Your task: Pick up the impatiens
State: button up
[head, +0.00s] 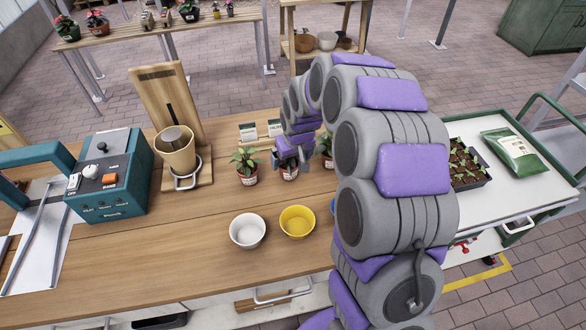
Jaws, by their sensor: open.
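Several small potted plants stand in a row on the wooden workbench (150,245). The left plant (244,166) has green leaves and a labelled terracotta pot. The middle pot (290,173) is partly covered by my gripper (288,158), which points down over it from behind. The right plant (326,150) is partly hidden by my arm. I cannot tell from the leaves which one is the impatiens. My gripper is open, with its fingers close to the middle plant; whether they touch it is unclear.
A white bowl (247,231) and a yellow bowl (297,222) stand in front of the pots. A teal control box (108,174) and a pot on a wooden stand (177,153) are at left. A seedling tray (462,165) and green bag (515,151) lie at right.

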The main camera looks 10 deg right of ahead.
aim_at(290, 161)
jog(key=f, duration=0.1)
jog(key=a+f+b, duration=0.1)
jog(key=f, duration=0.1)
jog(key=w+a+f+b, duration=0.1)
jog(key=f, duration=0.1)
jog(key=shift+d, duration=0.95)
jog(key=shift+c, duration=0.9)
jog(key=shift+a, duration=0.9)
jog(key=c, duration=0.6)
jog(key=shift+d, duration=0.3)
jog(key=c, duration=0.3)
jog(key=shift+d, duration=0.4)
jog(key=shift+c, duration=0.3)
jog(key=shift+r, duration=0.15)
